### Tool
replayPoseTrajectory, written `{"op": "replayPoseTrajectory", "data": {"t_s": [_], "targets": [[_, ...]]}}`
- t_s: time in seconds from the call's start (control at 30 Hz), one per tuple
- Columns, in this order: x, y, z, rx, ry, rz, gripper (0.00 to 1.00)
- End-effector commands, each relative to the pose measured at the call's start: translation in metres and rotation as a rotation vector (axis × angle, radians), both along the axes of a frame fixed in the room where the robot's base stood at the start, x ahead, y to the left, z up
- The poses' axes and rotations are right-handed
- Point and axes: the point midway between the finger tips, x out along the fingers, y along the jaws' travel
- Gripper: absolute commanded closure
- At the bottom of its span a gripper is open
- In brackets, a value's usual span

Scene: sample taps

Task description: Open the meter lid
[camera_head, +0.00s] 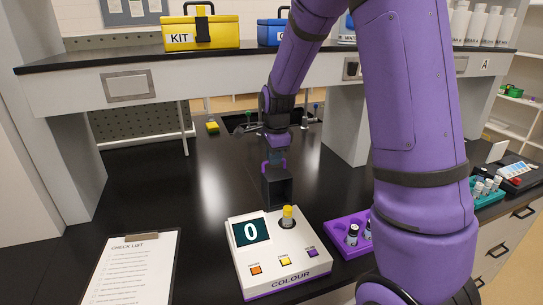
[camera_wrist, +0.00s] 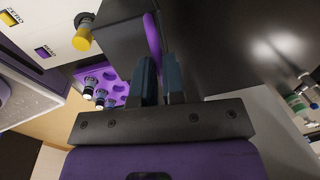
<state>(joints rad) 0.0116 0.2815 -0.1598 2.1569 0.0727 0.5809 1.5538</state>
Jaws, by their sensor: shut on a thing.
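The white colour meter (camera_head: 262,275) stands on the black bench, its display reading 0. Its dark, box-like lid (camera_head: 278,190) stands raised at the meter's back edge, hollow side facing forward. A yellow-capped vial (camera_head: 288,216) stands uncovered in the meter's well. My gripper (camera_head: 275,160) is at the top of the lid, shut on it. In the wrist view the two blue-grey fingers (camera_wrist: 158,78) are close together at the lid's purple edge (camera_wrist: 153,38). The exact contact is partly hidden. The meter (camera_wrist: 40,28) and yellow cap (camera_wrist: 82,40) also show there.
A purple rack (camera_head: 342,250) with dark vials stands right of the meter, partly behind my arm. A clipboard checklist (camera_head: 130,270) lies at left. A shelf with a yellow kit box (camera_head: 200,32) overhangs the back. A sink with taps (camera_head: 250,122) lies behind the lid.

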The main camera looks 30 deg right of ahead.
Motion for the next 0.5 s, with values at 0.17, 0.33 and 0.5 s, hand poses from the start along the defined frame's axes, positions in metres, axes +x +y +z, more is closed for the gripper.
{"op": "replayPoseTrajectory", "data": {"t_s": [0.17, 0.33, 0.5], "targets": [[-0.019, 0.004, 0.006, -0.009, -0.048, 0.001, 1.00], [-0.034, 0.007, 0.007, -0.009, -0.045, 0.001, 1.00], [-0.043, 0.009, 0.007, -0.009, -0.043, 0.000, 1.00]]}}
